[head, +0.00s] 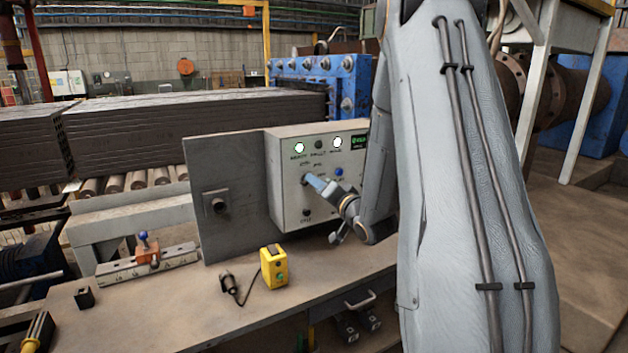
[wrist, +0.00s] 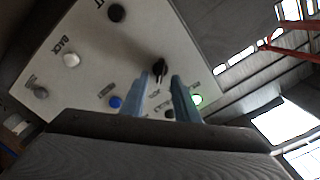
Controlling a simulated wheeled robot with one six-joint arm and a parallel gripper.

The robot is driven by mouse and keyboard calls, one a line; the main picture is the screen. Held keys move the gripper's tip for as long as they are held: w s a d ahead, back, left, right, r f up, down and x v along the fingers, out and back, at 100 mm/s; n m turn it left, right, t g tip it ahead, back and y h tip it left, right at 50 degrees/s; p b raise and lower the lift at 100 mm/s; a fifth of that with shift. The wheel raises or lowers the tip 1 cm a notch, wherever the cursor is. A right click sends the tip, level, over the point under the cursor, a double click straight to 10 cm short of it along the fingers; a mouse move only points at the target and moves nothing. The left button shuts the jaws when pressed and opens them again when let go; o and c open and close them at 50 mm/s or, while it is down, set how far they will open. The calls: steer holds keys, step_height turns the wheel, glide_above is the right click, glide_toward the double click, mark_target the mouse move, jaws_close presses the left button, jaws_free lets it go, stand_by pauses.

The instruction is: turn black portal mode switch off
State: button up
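The black rotary switch (wrist: 160,69) is on the pale front of a control box in the wrist view. It has a light pointer mark and sits between the tips of my two bluish fingers. My gripper (wrist: 161,77) is open, with a gap on both sides of the switch; I cannot tell whether the tips reach around it in depth. In the head view my gripper (head: 312,180) points left at the control box (head: 284,205). There the fingers hide most of the switch. The small labels are not clearly legible.
Near the switch are a blue button (wrist: 116,102), a white button (wrist: 71,60) and a lit green-rimmed lamp (wrist: 197,99). A grey door panel (head: 222,195) stands left of the box. A yellow button box (head: 273,266) with a cable sits on the bench (head: 190,310) in front.

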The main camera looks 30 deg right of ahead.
steer(key=shift+w, duration=1.2)
jaws_close()
steer(key=n+b, duration=0.5)
steer(key=n, duration=0.3)
steer(key=shift+a+n, duration=0.15)
steer(key=shift+n, duration=0.25)
steer(key=shift+b, duration=0.35)
